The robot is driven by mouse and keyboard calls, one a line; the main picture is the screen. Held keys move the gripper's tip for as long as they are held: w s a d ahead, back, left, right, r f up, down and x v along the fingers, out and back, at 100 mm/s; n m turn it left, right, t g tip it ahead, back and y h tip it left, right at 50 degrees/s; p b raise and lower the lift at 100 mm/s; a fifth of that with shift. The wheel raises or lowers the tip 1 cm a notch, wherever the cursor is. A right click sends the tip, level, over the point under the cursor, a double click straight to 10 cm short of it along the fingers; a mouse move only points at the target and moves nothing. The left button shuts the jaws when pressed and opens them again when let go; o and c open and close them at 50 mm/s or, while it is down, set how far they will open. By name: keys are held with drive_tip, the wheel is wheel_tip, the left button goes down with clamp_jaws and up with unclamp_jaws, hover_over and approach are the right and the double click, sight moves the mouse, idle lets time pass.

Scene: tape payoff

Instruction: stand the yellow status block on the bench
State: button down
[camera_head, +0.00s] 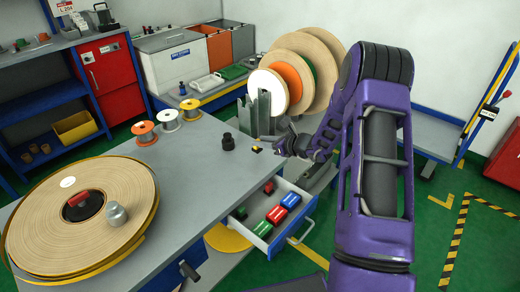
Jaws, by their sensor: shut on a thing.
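The yellow status block (257,150) is small, yellow and dark, at the right end of the grey bench (195,185). My gripper (264,147) reaches in from the right and is shut on the block. The jaws are small in this view and hide part of it. I cannot tell whether the block touches the bench top or is held just above it.
A black cylinder (228,141) stands left of the block. An open drawer (262,229) below holds red, blue and green blocks. A large tape reel (40,225) covers the bench's left. Several small spools line the back edge. The bench middle is clear.

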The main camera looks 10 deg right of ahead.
drive_tip(key=shift+f, duration=1.45)
drive_tip(key=shift+f, duration=0.2)
drive_tip(key=c, duration=0.6)
unclamp_jaws()
drive_tip(key=shift+r, duration=0.2)
drive_tip(key=v, duration=1.2)
drive_tip(key=shift+p, duration=0.4)
